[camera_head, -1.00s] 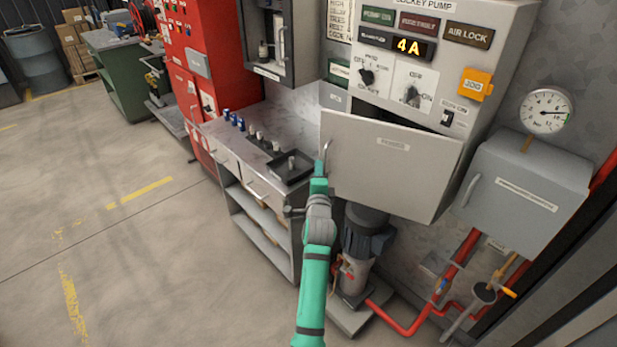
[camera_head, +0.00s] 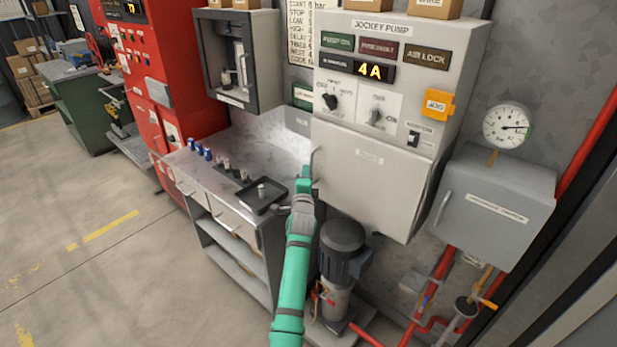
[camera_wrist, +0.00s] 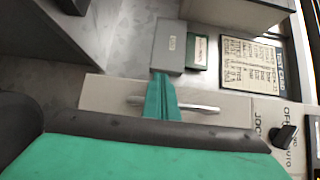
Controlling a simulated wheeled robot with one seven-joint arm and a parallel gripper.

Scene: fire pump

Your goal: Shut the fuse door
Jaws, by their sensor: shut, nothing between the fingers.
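The fuse door (camera_head: 368,180) is the pale grey panel with a small label, low on the jockey pump cabinet (camera_head: 405,85). It lies almost flat against the cabinet front; I cannot tell whether it is fully flush. Its bar handle (camera_head: 314,163) is at the left edge. My gripper (camera_head: 304,182) is shut and empty, at the door's left edge just below the handle's middle. In the wrist view, the green fingers (camera_wrist: 163,98) cross the handle bar (camera_wrist: 200,109) in front of the door (camera_wrist: 105,92); whether they touch it is unclear.
A workbench (camera_head: 215,205) with a black tray (camera_head: 262,196) and small fuses stands left of the door. A pump motor (camera_head: 342,250) is below. A grey box (camera_head: 490,205) and a gauge (camera_head: 506,127) are on the right. Open floor (camera_head: 110,270) lies left.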

